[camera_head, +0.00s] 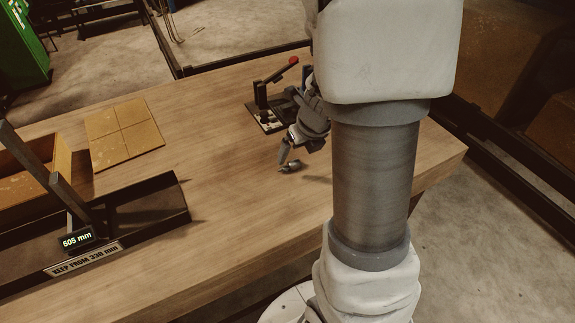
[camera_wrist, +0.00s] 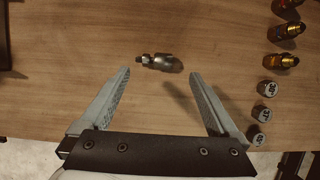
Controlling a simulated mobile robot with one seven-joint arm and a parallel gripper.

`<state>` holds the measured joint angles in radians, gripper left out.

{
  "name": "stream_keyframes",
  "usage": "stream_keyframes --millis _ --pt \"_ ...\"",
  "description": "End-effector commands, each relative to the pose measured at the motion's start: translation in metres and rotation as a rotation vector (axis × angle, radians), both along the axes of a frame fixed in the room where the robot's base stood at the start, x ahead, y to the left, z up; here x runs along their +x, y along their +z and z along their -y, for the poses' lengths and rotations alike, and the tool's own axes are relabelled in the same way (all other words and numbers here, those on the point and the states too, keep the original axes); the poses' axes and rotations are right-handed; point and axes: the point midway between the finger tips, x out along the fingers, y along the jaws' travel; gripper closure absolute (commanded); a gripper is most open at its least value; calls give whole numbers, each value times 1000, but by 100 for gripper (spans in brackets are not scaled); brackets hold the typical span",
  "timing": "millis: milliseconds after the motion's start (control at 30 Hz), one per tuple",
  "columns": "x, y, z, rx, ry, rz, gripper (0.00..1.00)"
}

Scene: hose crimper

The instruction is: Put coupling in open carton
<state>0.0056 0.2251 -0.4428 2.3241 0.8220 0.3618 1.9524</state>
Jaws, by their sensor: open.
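The coupling, a small dark metal fitting with a narrower end at left, lies on the wooden bench in the wrist view (camera_wrist: 164,62). In the head view it is a small grey piece (camera_head: 291,166) by my gripper's tip. My gripper is open in the wrist view (camera_wrist: 160,73), and the coupling lies just beyond the fingertips, across the gap, with nothing held. In the head view my gripper (camera_head: 285,162) is low over the bench, partly hidden by my arm. An open brown carton (camera_head: 62,168) stands at the left edge, partly cut off and behind a dark slanted post.
A flat tan four-panel square (camera_head: 124,133) lies beside the carton. A dark tray (camera_head: 150,208) with a 505 mm display (camera_head: 77,240) is at front left. A red-knobbed lever device (camera_head: 268,112) stands behind my gripper. Several small fittings (camera_wrist: 286,61) line the wrist view's right.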

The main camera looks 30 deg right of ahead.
Motion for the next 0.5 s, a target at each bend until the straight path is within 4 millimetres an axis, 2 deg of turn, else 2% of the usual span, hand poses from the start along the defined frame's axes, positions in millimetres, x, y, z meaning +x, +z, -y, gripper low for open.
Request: stream_keyframes --millis 267,500 --pt "6 -16 -1 0 1 -1 4" --pt "19 -49 -5 0 -1 -1 4"
